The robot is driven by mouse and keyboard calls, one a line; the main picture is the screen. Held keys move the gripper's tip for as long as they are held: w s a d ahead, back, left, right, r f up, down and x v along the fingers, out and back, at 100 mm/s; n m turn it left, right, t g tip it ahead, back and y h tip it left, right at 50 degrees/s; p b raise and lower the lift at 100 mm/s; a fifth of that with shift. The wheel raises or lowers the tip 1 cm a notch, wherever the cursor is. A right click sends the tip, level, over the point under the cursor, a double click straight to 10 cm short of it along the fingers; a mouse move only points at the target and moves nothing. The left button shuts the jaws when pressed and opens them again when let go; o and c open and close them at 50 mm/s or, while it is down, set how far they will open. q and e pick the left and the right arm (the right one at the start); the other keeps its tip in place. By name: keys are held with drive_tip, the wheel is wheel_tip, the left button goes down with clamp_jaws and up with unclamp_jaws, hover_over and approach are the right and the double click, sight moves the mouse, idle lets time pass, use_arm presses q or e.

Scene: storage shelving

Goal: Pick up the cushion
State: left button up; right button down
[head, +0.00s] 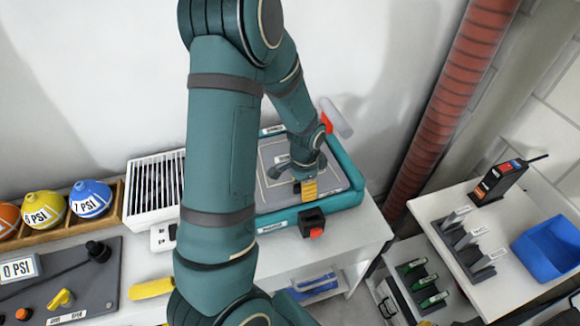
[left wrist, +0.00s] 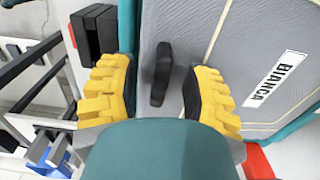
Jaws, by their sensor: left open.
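The grey cushion (head: 335,177), with pale lines across it, lies in a teal tray (head: 345,203) on the white bench. In the left wrist view the cushion (left wrist: 230,50) carries a white label reading BIANCA. A dark upright tab or handle (left wrist: 161,75) stands on it. My left gripper (head: 305,189) is over the near part of the cushion. In the left wrist view my left gripper (left wrist: 160,88) is open, with its yellow-padded fingers on either side of the dark tab, apart from it. My right gripper is not in view.
A black block with a red part (head: 312,223) sits at the tray's front edge. A white slatted box (head: 153,185) stands left of the tray. A red pipe (head: 440,110) rises at the right. A lower table holds a radio (head: 500,181) and a blue bin (head: 550,250).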

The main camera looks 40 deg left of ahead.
use_arm(q)
clamp_jaws()
drive_tip(key=shift+r, duration=0.15)
